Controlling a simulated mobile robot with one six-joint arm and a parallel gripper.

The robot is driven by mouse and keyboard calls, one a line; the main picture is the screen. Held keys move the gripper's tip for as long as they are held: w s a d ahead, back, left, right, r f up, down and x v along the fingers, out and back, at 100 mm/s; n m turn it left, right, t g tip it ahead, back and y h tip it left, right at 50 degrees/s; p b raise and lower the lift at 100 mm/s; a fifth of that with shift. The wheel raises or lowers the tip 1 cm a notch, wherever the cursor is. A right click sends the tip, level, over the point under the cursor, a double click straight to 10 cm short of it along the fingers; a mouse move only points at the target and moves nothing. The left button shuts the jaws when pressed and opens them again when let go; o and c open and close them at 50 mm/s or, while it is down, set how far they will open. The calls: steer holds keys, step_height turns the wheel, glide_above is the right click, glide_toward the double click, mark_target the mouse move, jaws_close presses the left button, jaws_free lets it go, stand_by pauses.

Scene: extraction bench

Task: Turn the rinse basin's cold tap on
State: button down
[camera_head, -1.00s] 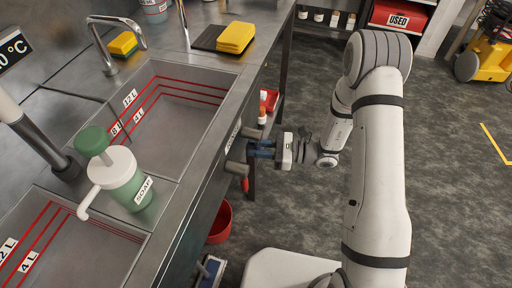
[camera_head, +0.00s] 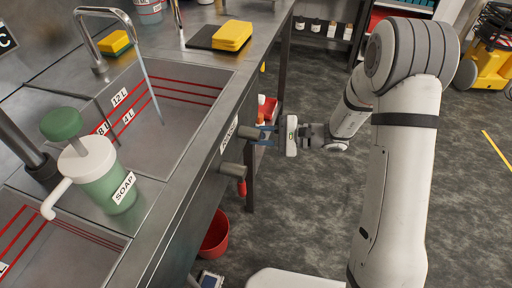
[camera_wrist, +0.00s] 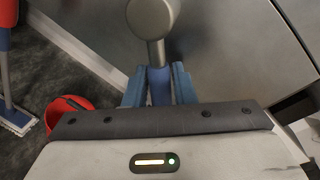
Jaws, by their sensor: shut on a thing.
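The cold tap (camera_head: 247,132) is a grey knob with a blue lever on the bench front, below the rinse basin (camera_head: 207,78). My gripper (camera_head: 268,136) is shut on the blue lever. In the wrist view, the blue fingers of my gripper (camera_wrist: 158,88) hold the lever (camera_wrist: 158,78) between them, below the round grey knob (camera_wrist: 152,16). A thin stream of water (camera_head: 154,92) runs from the curved spout (camera_head: 106,16) into the basin. A second knob with a red lever (camera_head: 241,186) sits nearer on the same front; its lever hangs down.
A soap bottle (camera_head: 110,185) stands between the two basins. A red bucket (camera_head: 214,238) stands on the floor below the bench.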

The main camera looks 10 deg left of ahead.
steer(key=n+b, duration=0.1)
steer(key=b, duration=0.1)
steer(key=w+r+n+t+b, duration=0.1)
steer(key=n+b, duration=0.1)
steer(key=b, duration=0.1)
steer(key=shift+w+d+r+n+h, duration=0.1)
steer(key=shift+w+d+n+h, duration=0.1)
steer(key=shift+n+h, duration=0.1)
steer(key=r+n+b, duration=0.1)
steer(key=b, duration=0.1)
steer(key=r+n+t+b, duration=0.1)
steer(key=b, duration=0.1)
steer(key=shift+w, duration=0.25)
steer(key=shift+n, duration=0.3)
steer(key=c, duration=1.5)
jaws_free()
steer(key=shift+d+r, duration=0.1)
steer(key=shift+o, duration=1.2)
steer(key=d+r+p, duration=0.1)
steer(key=d, duration=0.6)
steer(key=shift+s+d+r, duration=0.25)
steer(key=shift+d, duration=0.05)
